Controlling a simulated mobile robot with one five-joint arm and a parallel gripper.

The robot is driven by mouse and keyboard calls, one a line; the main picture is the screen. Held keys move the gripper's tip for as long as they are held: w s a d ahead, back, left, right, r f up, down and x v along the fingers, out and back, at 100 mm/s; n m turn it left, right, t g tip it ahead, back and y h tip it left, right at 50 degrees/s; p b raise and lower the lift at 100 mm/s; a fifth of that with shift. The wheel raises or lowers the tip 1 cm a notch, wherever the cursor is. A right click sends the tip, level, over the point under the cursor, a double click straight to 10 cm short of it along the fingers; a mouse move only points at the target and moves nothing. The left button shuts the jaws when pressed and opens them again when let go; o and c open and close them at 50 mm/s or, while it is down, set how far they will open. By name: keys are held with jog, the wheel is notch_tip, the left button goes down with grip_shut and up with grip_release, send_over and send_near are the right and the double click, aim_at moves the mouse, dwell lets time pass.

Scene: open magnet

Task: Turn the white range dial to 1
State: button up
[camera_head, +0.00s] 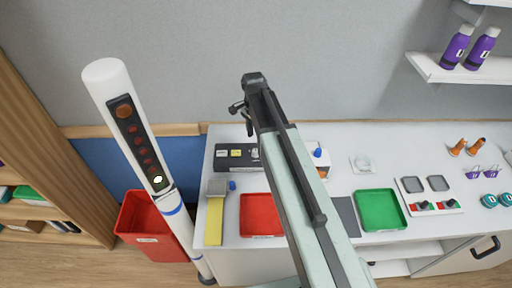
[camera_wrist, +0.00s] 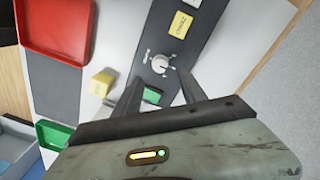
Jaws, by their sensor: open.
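The white range dial (camera_wrist: 160,64) sits on a dark grey instrument panel (camera_wrist: 168,48) in the wrist view, with small pale marks around it. The marks and the dial's setting are too small to read. My gripper (camera_wrist: 158,76) is open, with its dark fingers on either side of the dial's near side; I cannot tell whether they touch it. My gripper is at the arm's far end (camera_head: 246,100) there.
The wrist view shows a yellow tag (camera_wrist: 180,24), a green block (camera_wrist: 152,95) and a yellow block (camera_wrist: 102,82) near the dial. A red tray (camera_head: 258,215) and green tray (camera_head: 379,210) lie on the bench. A white pole (camera_head: 107,80) stands left.

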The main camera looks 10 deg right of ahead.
aim_at(255, 151)
notch_tip(255, 151, down, 8)
jog(key=b, duration=0.7)
jog(key=shift+s+b, duration=0.15)
jog(key=shift+b, duration=0.15)
jog(key=shift+d+r, duration=0.1)
jog(key=shift+r, duration=0.05)
